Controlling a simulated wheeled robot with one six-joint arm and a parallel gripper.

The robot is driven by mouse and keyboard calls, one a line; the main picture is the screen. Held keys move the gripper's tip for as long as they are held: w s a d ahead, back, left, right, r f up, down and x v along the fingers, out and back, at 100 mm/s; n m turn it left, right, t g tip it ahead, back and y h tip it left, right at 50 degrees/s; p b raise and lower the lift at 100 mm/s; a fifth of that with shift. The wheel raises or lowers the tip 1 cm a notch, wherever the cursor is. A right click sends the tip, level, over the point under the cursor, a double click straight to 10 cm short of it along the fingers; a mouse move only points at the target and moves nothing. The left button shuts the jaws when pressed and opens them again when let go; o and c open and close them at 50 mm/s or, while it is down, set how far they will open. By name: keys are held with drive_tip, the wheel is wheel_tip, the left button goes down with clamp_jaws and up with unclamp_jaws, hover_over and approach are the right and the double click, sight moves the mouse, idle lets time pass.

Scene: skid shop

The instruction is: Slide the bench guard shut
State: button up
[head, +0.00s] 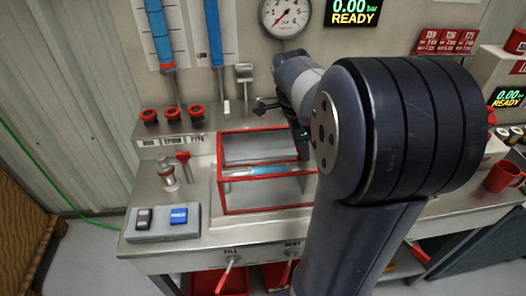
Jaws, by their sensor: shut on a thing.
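The bench guard (265,211) is a clear box with a red frame, standing on the middle of the steel bench (135,225). A light blue part shows through its clear panels. The far end of my arm reaches down to the back right of the guard. My gripper (303,146) is at the guard's back right edge, shut on the guard. My large dark arm link hides the guard's right end and part of my gripper. How far the guard is slid across cannot be told from this view.
A pad with black and blue buttons (163,221) sits at the front left, with a red-handled valve (168,175) behind it. Red-ringed ports (172,113) line the back ledge. A red mug (504,176) stands far right. Levers (228,272) hang at the front edge.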

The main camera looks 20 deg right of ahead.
drive_tip(key=shift+d, duration=0.1)
drive_tip(key=shift+s+d, duration=0.25)
drive_tip(key=shift+d, duration=0.55)
drive_tip(key=shift+s+d, duration=0.2)
drive_tip(key=shift+d, duration=0.6)
drive_tip(key=shift+s+d+p, duration=0.2)
drive_tip(key=shift+s+d, duration=0.05)
drive_tip(key=shift+d, duration=0.6)
drive_tip(key=shift+s+d+p, duration=0.2)
drive_tip(key=shift+s+d, duration=0.05)
drive_tip(key=shift+d, duration=0.6)
drive_tip(key=shift+s+d, duration=0.25)
drive_tip(key=shift+d, duration=0.6)
drive_tip(key=shift+s+d, duration=0.25)
drive_tip(key=shift+d, duration=0.6)
drive_tip(key=shift+d+p, duration=0.15)
drive_tip(key=shift+p, duration=0.15)
drive_tip(key=shift+s+d, duration=0.25)
drive_tip(key=shift+d, duration=0.5)
drive_tip(key=shift+s+d, duration=0.2)
drive_tip(key=shift+d, duration=0.55)
drive_tip(key=shift+d+p, duration=0.15)
drive_tip(key=shift+p, duration=0.15)
